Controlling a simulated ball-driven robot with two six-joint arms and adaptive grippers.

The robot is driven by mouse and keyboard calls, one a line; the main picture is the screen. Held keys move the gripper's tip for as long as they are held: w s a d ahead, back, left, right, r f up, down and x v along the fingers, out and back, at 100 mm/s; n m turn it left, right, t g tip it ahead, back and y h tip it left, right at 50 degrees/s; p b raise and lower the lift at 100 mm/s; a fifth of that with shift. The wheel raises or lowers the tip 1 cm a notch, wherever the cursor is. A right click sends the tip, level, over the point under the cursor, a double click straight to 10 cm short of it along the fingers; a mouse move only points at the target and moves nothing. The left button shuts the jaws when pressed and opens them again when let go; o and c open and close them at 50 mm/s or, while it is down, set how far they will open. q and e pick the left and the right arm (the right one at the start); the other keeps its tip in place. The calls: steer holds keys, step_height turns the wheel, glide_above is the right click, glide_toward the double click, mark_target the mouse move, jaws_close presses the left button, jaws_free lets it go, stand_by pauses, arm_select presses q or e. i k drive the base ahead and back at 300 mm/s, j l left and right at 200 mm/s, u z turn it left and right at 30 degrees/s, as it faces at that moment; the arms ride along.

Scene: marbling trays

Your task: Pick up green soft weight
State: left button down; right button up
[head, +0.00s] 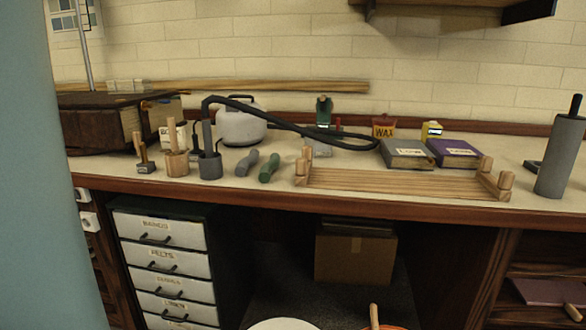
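A dark green elongated piece (269,167), which looks like the green soft weight, lies on the long worktop, a little left of the middle of the view. It is close beside a similar grey piece (247,162) on its left. The wooden frame (396,184) stands just to its right. Nothing covers the green piece. Neither of my grippers shows in the head view.
Left of the weights stand a dark cup (210,167) with a hose and a wooden pot (177,165). A white kettle-like vessel (240,127) is behind. Boxes labelled LOW (407,160) and purple (454,152) lie right. A pale blue surface (75,200) fills the left edge.

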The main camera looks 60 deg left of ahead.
mark_target(266, 170)
steer(key=u, duration=1.95)
steer(key=i+j+z, duration=0.15)
steer(key=j, duration=0.45)
steer(key=j+z, duration=0.15)
steer(key=j, duration=0.45)
